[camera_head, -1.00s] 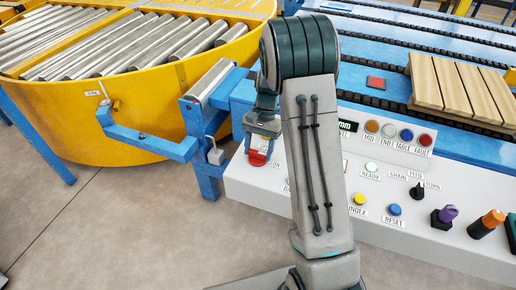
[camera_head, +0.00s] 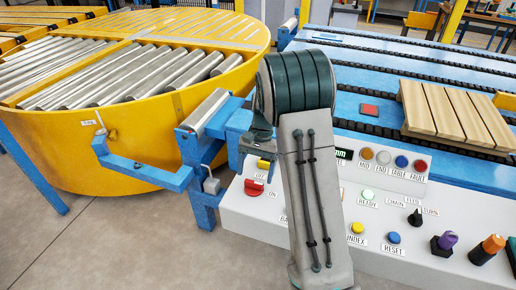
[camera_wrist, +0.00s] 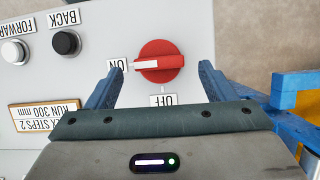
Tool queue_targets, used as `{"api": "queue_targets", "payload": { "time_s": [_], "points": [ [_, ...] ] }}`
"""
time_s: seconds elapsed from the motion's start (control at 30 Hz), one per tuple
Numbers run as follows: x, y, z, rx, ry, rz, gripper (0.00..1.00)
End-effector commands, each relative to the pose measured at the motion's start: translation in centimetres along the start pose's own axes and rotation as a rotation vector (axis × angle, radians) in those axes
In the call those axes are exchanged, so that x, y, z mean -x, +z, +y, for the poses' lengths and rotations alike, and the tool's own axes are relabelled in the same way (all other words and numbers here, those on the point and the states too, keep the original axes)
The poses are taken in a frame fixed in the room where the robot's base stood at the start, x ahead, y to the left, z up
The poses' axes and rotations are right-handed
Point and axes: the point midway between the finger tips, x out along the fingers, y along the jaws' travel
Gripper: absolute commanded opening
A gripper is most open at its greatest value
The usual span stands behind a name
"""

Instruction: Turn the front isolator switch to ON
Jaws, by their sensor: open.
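The front isolator switch (camera_wrist: 160,62) is a round red knob with a white pointer bar. In the wrist view the bar points left, at the ON label (camera_wrist: 118,65); the OFF label (camera_wrist: 164,100) is below the knob. In the head view the red switch (camera_head: 254,187) sits at the left end of the sloping panel. My gripper (camera_wrist: 160,72) is open, with one blue finger on each side of the knob and a gap to each. In the head view my gripper (camera_head: 262,160) is just above the switch; its fingers are hard to make out there.
The grey panel (camera_head: 330,240) carries several buttons and knobs. In the wrist view a black button (camera_wrist: 66,42) and a white button (camera_wrist: 14,51) are at the left. A blue frame (camera_head: 203,185) and the yellow turntable (camera_head: 140,115) stand left of the panel.

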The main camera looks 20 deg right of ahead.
Motion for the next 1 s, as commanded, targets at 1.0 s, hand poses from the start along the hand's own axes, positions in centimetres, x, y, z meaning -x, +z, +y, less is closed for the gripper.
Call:
{"api": "queue_targets", "payload": {
  "time_s": [1.0],
  "points": [
    [11.2, -0.1, 0.0, -0.001, -0.001, 0.002, 0.76]
  ]
}}
